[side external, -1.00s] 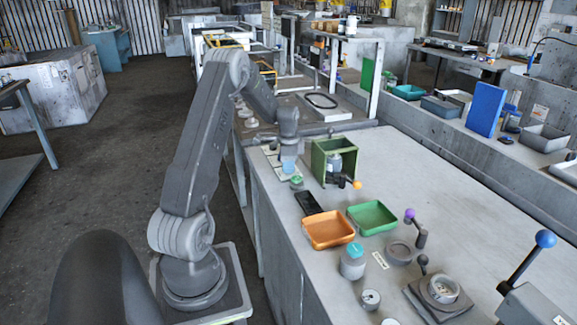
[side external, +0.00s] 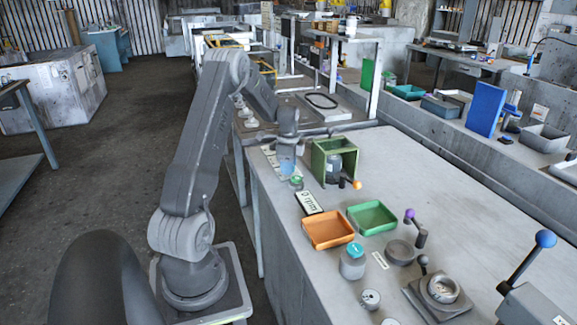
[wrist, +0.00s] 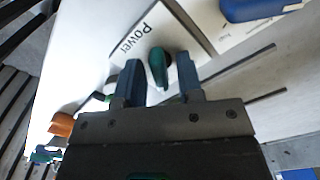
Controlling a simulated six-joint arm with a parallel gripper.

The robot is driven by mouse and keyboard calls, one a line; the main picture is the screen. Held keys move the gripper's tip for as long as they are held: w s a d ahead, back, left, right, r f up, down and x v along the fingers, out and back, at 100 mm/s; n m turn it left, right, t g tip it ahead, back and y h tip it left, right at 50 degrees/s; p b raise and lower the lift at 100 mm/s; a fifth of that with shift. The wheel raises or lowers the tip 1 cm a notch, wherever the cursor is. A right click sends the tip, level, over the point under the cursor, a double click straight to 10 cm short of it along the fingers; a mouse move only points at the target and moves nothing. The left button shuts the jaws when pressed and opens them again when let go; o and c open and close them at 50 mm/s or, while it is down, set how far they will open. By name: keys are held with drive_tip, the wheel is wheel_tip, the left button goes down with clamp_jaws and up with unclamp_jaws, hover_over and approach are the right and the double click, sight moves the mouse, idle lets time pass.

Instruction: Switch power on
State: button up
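The power switch, a dark green lever (wrist: 158,66), stands on a white plate lettered "Power" (wrist: 138,38) in the wrist view. My gripper (wrist: 160,72) has its two blue fingers apart, one on each side of the lever, with a visible gap at each side. In the side view my gripper (side external: 287,167) is low over the label plates at the bench's left edge and hides the switch there. A small display (side external: 309,202) on the bench is lit white with dark characters that look like "0 r/min".
A green open-fronted box (side external: 334,160) with an orange-knobbed handle stands right of my gripper. A green-topped knob (side external: 296,183) is close in front. Orange (side external: 328,230) and green (side external: 372,217) trays lie nearer the camera.

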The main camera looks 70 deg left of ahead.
drive_tip(key=shift+r, duration=3)
drive_tip(key=shift+w+d+r, duration=0.15)
drive_tip(key=shift+d, duration=0.05)
drive_tip(key=d+r+n+t, duration=0.1)
drive_tip(key=d+r, duration=0.3)
drive_tip(key=d, duration=0.4)
drive_tip(key=w+d+r+n+t+y, duration=0.1)
drive_tip(key=d+r, duration=0.4)
drive_tip(key=d, duration=0.3)
drive_tip(key=d+r+n, duration=0.1)
drive_tip(key=d+r, duration=0.3)
drive_tip(key=d, duration=0.3)
drive_tip(key=s+d+r+n+t+h, duration=0.1)
drive_tip(key=s+d+n+t, duration=0.2)
drive_tip(key=s+d, duration=1)
drive_tip(key=d+n, duration=0.1)
drive_tip(key=d, duration=0.3)
drive_tip(key=shift+s+d+t, duration=0.25)
drive_tip(key=shift+t, duration=0.05)
